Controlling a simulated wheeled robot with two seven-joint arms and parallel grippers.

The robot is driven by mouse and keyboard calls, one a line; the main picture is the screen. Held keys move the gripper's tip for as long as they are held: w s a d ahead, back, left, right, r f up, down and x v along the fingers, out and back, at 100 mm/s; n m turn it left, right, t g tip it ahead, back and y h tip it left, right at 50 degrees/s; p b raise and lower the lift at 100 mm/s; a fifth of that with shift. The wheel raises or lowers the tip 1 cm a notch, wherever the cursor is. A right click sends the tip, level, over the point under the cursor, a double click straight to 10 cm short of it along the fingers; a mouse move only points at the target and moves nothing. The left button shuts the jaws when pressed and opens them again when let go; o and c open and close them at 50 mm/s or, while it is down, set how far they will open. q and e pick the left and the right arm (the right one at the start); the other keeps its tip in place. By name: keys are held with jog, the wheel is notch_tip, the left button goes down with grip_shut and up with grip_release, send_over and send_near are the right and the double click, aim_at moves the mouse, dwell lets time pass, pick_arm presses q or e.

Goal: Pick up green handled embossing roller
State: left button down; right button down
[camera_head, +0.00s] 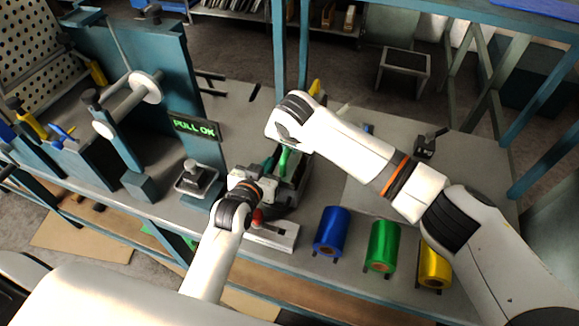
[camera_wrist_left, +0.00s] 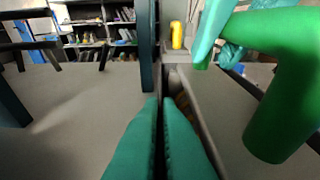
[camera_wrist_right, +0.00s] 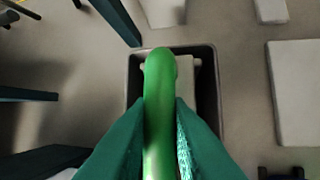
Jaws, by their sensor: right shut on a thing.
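The green handle of the embossing roller (camera_wrist_right: 160,90) stands between the fingers of my right gripper (camera_wrist_right: 160,125), which is shut on it. The handle also shows in the head view (camera_head: 283,160), below my right wrist, and large at the right of the left wrist view (camera_wrist_left: 285,80). The roller end is hidden; I cannot tell whether it touches anything below. My left gripper (camera_wrist_left: 164,105) has its fingers together with nothing between them. It is beside the handle, to its left in the head view.
A dark open bin (camera_wrist_right: 207,100) lies under the handle. Blue (camera_head: 332,228), green (camera_head: 383,245) and yellow (camera_head: 434,268) foil rolls stand at the bench front. A "PULL OK" sign (camera_head: 194,127) and a small press (camera_head: 196,180) stand left.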

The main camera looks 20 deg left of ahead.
dwell(0.6)
pick_arm(q)
jog(key=shift+f, duration=0.1)
pick_arm(e)
jog(key=shift+r, duration=5.15)
pick_arm(q)
jog(key=c, duration=1.6)
grip_release()
jog(key=shift+o, duration=0.2)
